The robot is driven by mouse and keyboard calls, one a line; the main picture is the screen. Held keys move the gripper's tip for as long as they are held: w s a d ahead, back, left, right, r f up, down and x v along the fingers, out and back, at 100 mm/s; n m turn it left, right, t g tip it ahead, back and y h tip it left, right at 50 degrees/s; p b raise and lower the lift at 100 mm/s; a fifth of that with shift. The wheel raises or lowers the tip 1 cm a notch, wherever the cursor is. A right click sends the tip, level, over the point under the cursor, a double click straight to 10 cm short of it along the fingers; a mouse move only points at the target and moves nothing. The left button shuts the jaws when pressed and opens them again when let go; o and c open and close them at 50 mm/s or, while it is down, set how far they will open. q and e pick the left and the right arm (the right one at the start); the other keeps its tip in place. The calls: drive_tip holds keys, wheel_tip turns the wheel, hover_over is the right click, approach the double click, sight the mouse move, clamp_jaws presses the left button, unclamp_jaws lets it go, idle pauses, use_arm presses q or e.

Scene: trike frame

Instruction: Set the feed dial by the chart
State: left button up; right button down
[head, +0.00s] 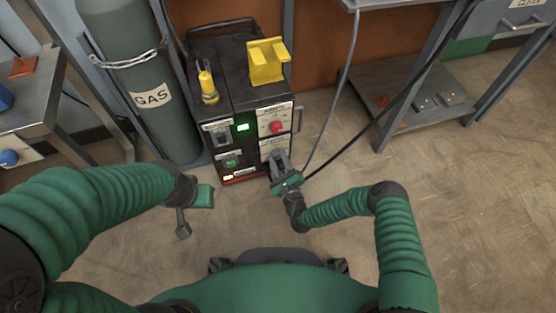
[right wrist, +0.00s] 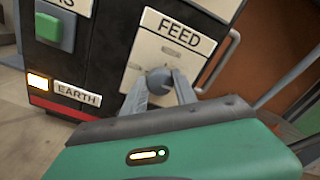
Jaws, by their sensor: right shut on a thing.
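The feed dial (right wrist: 159,79) is a dark grey knob on a cream panel under the FEED label (right wrist: 178,31). My right gripper (right wrist: 163,88) is shut on it, one finger on each side, in the right wrist view. In the head view my right gripper (head: 280,160) is at the lower right of the welder's front (head: 243,150) and hides most of the dial. My left gripper (head: 192,212) hangs over the floor to the left of the welder, apart from everything; its jaw state is unclear. I cannot make out a chart.
A red AMPS knob (head: 276,127) sits above the feed panel. A metal handle (right wrist: 222,62) stands out beside it. A chained gas cylinder (head: 140,90) is left of the welder. Black and grey cables hang at right. A yellow holder (head: 267,62) is on top. Floor in front is clear.

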drive_tip(key=shift+s+f+m, duration=0.2)
drive_tip(key=shift+f+m, duration=0.1)
drive_tip(key=shift+m, duration=0.1)
drive_tip(key=c, duration=1)
unclamp_jaws()
drive_tip(key=shift+c, duration=0.2)
drive_tip(key=shift+o, duration=0.4)
drive_tip(key=shift+w+r, duration=0.1)
